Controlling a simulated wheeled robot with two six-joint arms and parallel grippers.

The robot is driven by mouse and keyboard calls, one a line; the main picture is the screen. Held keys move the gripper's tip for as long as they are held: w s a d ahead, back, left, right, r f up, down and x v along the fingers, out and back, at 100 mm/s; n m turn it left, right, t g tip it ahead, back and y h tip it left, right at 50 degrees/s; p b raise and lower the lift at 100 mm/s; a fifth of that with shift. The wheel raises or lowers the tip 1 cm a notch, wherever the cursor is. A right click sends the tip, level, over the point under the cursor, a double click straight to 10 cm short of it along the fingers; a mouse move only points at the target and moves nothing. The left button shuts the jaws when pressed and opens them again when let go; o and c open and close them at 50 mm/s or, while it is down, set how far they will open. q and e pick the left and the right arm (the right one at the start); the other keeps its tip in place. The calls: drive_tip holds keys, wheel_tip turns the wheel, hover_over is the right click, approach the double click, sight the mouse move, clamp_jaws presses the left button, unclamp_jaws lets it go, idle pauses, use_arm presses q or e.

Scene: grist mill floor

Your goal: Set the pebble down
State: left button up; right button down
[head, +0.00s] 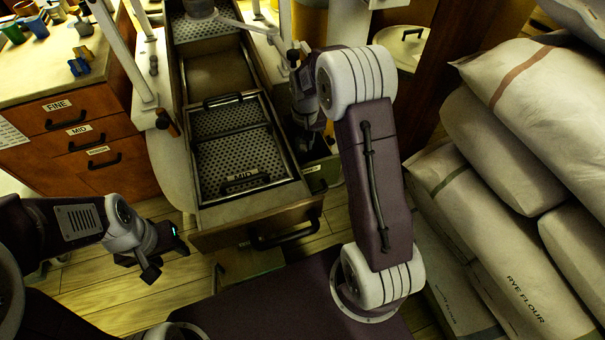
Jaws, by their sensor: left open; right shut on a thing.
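My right gripper (316,140) hangs down just right of the sieve machine's drawer, above a dark narrow bin (318,175) with a small label. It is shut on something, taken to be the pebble. The pebble itself cannot be made out, hidden by the dark jaws and the arm. I cannot tell how far the gripper is above the bin. My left gripper (157,262) is open and empty, low over the plank floor at the left.
A long sifter with perforated trays (238,150), the front one labelled MID, fills the middle. A drawer cabinet (78,140) with cups on top stands at left. Stacked flour sacks (520,130) crowd the right. Bare plank floor (120,290) shows at lower left.

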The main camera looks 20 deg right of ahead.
use_arm(q)
wheel_tip(320, 180, down, 3)
drive_tip(key=shift+b, duration=0.9)
use_arm(e)
wheel_tip(320, 180, down, 6)
drive_tip(key=shift+f, duration=0.2)
wheel_tip(320, 180, down, 6)
drive_tip(key=b, duration=0.3)
drive_tip(key=shift+r, duration=0.15)
use_arm(q)
wheel_tip(320, 180, down, 3)
drive_tip(key=shift+r, duration=0.15)
use_arm(e)
drive_tip(key=shift+r, duration=0.1)
drive_tip(key=c, duration=1.1)
unclamp_jaws()
drive_tip(key=shift+c, duration=0.2)
use_arm(q)
wheel_tip(320, 180, up, 6)
drive_tip(key=p, duration=0.5)
drive_tip(key=shift+f+p, duration=0.25)
drive_tip(key=shift+p, duration=0.15)
use_arm(e)
drive_tip(key=r, duration=0.4)
drive_tip(key=s+r, duration=0.1)
drive_tip(key=r, duration=0.7)
drive_tip(key=shift+s+a, duration=0.15)
drive_tip(key=shift+s, duration=0.1)
